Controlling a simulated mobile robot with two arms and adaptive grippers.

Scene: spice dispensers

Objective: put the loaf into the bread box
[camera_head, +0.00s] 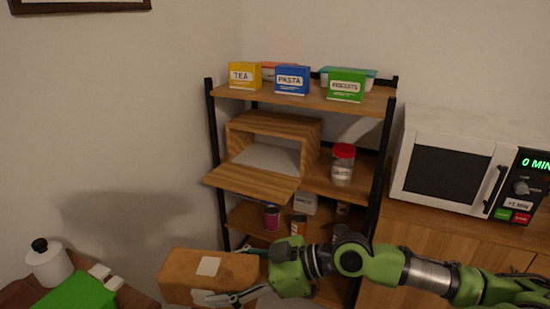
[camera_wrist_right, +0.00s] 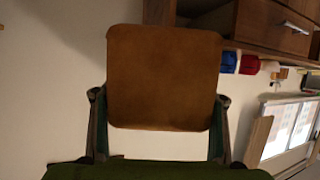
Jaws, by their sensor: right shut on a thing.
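The loaf (camera_head: 185,271) is a long brown block with a pale label on its top. My right gripper (camera_head: 235,278) is shut on the loaf and holds it in front of and below the shelf unit. In the right wrist view the loaf (camera_wrist_right: 163,78) shows end-on between the two fingers (camera_wrist_right: 163,120). The wooden bread box (camera_head: 272,123) stands on the upper-middle shelf with its front flap (camera_head: 250,182) folded down and its inside in view. The loaf is outside the box, lower and nearer to me. My left gripper is not in view.
A red-lidded jar (camera_head: 343,165) stands right of the bread box. Tea (camera_head: 244,75), pasta (camera_head: 292,80) and biscuits (camera_head: 346,84) boxes are on the top shelf. A microwave (camera_head: 445,160) stands at right. A white bottle (camera_head: 47,264) and green item (camera_head: 75,293) are at lower left.

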